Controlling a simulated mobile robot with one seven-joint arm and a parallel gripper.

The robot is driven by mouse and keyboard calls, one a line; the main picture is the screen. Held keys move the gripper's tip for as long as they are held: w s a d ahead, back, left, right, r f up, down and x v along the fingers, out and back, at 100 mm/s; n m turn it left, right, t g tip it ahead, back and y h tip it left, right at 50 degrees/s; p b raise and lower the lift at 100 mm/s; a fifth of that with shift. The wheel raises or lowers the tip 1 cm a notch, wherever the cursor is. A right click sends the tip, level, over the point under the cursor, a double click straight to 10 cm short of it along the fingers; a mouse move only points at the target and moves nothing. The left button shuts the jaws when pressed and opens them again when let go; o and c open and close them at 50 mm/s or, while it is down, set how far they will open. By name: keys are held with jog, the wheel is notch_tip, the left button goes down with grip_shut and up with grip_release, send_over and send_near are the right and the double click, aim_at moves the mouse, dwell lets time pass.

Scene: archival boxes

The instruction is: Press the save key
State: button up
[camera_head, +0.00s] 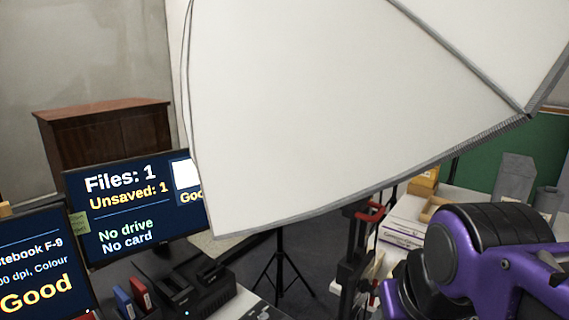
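No save key can be made out in the camera_head view. A dark panel (265,312) is cut off by the bottom edge, and its keys are too small to tell. A monitor (135,205) at the left reads "Files: 1", "Unsaved: 1", "No drive" and "No card". A second monitor (40,265) at the lower left shows "Good" and a notebook label. My purple and black arm fills the lower right corner. My gripper cannot be made out in this view.
A large white softbox (340,110) hides much of the scene. Below it are a black stand (280,270) and a black device with red parts (368,212). Red and blue upright items (132,298) and a black device (198,290) sit before the monitors. A wooden cabinet (105,135) stands behind.

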grip_shut()
dwell(1.1)
